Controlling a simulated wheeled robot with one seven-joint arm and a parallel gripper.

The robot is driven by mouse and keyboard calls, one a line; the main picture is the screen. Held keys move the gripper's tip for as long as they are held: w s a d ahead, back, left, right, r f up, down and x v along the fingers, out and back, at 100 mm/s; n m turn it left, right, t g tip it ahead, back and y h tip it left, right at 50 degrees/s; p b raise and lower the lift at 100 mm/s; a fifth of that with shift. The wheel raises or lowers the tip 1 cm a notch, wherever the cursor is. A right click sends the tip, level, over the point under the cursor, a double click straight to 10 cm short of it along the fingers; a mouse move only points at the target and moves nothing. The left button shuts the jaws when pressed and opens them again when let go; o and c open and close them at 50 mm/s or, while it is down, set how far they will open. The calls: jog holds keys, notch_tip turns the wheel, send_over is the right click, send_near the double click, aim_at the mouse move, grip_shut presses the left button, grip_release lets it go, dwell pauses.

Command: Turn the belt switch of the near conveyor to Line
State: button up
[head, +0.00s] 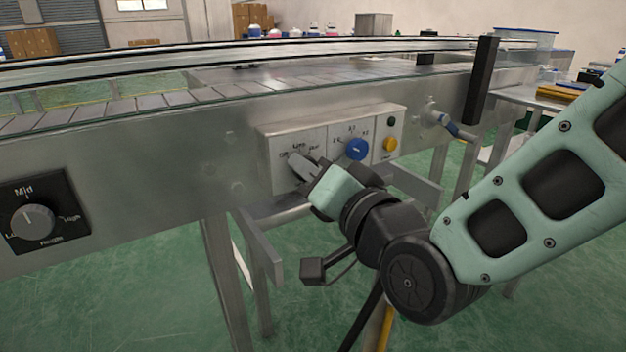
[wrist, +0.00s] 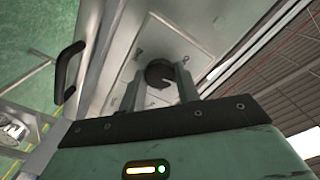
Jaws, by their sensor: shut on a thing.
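The control box (head: 335,148) is fixed to the side of the near conveyor (head: 130,140). At its left end is the belt switch (head: 294,156), mostly hidden behind my gripper in the head view, with small labels around it that are too blurred to read surely. My gripper (head: 308,170) reaches the box from the lower right and is shut on this switch. In the wrist view the switch is a dark round knob (wrist: 160,73) with a pale mark, between the two fingers of my gripper (wrist: 158,88). Which label the mark points at cannot be told.
Right of the switch on the box are a blue knob (head: 356,150) and a yellow button (head: 390,144). A grey height dial (head: 33,222) is at the far left. A black post (head: 482,80) and a pipe fitting (head: 440,119) stand to the right. Conveyor legs (head: 226,270) are below.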

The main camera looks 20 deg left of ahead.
jog(key=shift+m, duration=0.6)
jog(key=o, duration=1)
jog(key=shift+d, duration=0.1)
